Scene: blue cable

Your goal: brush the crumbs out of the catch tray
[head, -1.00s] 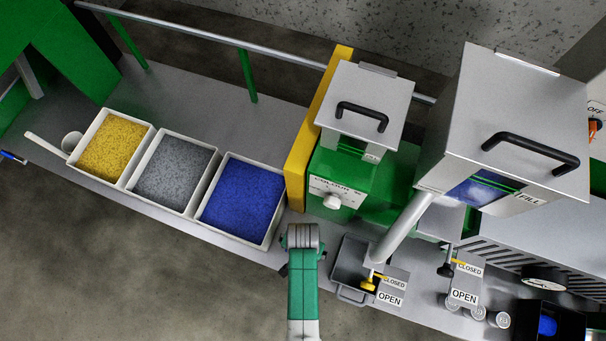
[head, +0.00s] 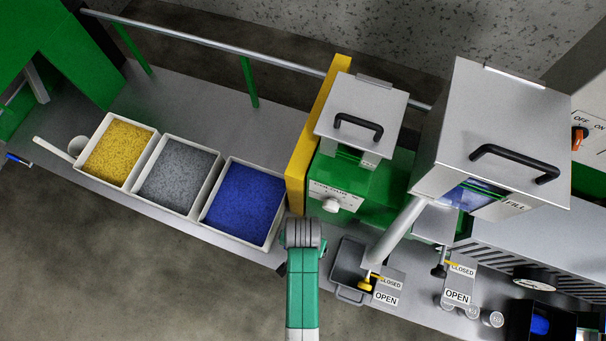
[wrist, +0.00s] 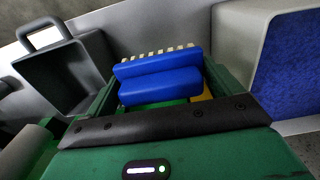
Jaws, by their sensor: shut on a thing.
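My gripper (wrist: 158,92) is shut on a brush (wrist: 160,78) with a blue block body and a row of pale bristles, seen in the wrist view. The catch tray (wrist: 66,78) is a grey open box with a loop handle, left of the brush and apart from it. In the head view the tray (head: 345,276) sits under the slanted spout, right of my arm. My gripper and the brush are hidden under my wrist there. I cannot make out crumbs in the tray in either view.
Bins of yellow (head: 119,153), grey (head: 176,175) and blue (head: 243,203) granules stand left of my arm. The slanted grey spout (head: 398,232) and a yellow-knobbed lever (head: 366,284) are close to the tray. A yellow panel (head: 314,145) stands behind.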

